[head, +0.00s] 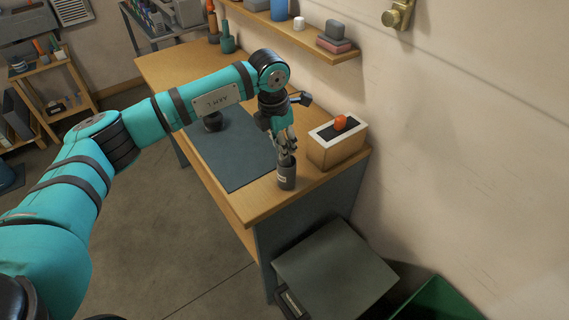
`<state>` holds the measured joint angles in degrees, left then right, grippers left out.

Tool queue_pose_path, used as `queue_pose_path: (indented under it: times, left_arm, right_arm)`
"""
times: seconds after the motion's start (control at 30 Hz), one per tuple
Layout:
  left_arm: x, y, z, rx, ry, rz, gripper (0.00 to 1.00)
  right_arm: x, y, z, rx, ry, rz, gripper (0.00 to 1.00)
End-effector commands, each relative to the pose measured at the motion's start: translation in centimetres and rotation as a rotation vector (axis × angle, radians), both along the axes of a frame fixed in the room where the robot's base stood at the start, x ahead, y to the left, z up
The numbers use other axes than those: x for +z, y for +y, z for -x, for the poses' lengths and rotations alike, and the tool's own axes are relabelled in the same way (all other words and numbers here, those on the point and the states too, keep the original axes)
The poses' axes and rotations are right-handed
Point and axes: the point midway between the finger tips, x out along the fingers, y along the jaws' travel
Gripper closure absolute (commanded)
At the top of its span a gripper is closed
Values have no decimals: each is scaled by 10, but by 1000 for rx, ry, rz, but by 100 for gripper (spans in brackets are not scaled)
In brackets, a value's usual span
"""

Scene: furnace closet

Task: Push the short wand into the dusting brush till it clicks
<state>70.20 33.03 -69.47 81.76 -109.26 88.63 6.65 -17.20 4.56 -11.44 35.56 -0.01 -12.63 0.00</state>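My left gripper (286,152) points down over the near end of the wooden workbench. Its fingertips are at the rim of a dark grey cylinder (287,177) with a small pale label, which stands upright near the bench's front edge. I cannot tell whether the fingers hold anything or how far apart they are. A dark round object (212,122) stands on the blue-grey mat, partly behind my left arm; it may be the dusting brush, but it is too small to be sure. I cannot make out the short wand. My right gripper is not in view.
The mat (240,155) is mostly bare. A wall shelf (300,40) hangs behind. A grey lidded bin (335,270) and a green container (440,300) stand below.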

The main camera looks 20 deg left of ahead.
Motion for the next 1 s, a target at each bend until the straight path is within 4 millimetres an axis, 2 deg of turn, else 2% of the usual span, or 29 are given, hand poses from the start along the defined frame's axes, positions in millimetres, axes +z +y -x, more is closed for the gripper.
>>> queue_pose_path:
  times: [0.03,0.2,0.23,0.57,1.0]
  left_arm:
    - [0,0,0,0,0,0,76]
    - [0,0,0,0,0,0,98]
    - [0,0,0,0,0,0,100]
    - [3,0,0,0,0,0,100]
    - [24,2,3,0,1,0,100]
  right_arm:
    - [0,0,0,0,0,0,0]
    - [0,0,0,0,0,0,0]
    - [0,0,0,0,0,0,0]
    - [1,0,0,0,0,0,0]
    - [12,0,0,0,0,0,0]
